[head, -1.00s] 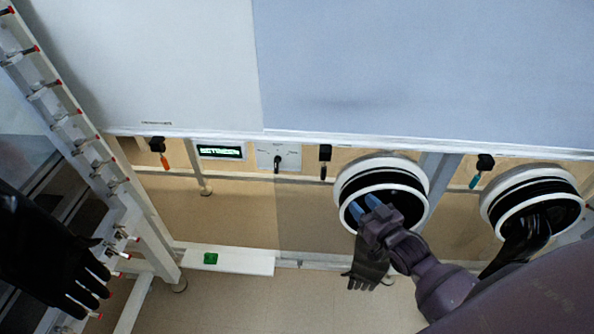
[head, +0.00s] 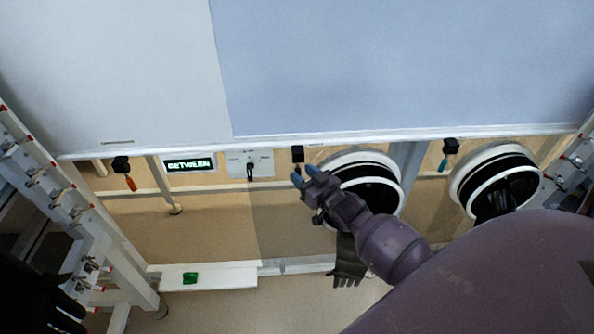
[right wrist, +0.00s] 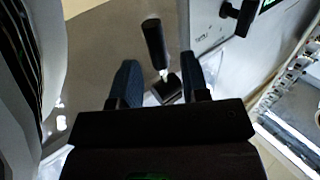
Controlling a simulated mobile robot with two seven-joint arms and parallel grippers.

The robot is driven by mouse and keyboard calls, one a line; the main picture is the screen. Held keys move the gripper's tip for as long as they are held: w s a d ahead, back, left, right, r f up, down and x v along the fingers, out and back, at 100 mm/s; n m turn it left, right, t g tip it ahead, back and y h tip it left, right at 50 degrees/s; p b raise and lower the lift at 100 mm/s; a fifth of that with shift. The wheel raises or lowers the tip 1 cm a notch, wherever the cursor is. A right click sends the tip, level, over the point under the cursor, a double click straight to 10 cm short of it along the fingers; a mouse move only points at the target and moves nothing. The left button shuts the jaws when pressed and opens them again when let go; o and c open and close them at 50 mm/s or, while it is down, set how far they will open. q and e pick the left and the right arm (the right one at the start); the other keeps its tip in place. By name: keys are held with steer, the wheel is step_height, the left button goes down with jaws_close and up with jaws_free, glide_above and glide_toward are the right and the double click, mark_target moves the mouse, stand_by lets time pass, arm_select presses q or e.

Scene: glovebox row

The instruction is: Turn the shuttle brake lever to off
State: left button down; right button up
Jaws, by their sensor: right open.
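A black-handled lever on a black mount (head: 297,154) sits on the panel rail, left of the middle glove port. In the right wrist view its black handle (right wrist: 155,43) shows just beyond and between my fingertips. An orange-handled lever (head: 130,183) and a teal-handled lever (head: 446,160) sit further along the rail. No readable label tells which is the shuttle brake lever. My right gripper (head: 304,175), with blue fingertips, is open and empty just below the black lever. It also shows in the right wrist view (right wrist: 160,82). My left gripper is not in view.
A selector knob (head: 250,170) and a display reading "BETWEEN" (head: 190,164) lie left of the black lever. Glove ports (head: 358,158) (head: 497,160) project from the panel, with black gloves hanging. A white shelf (head: 225,283) bears a green item. A rack (head: 40,165) stands at left.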

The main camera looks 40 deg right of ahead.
steer(key=shift+w, duration=1.3)
steer(key=shift+a, duration=0.1)
jaws_close()
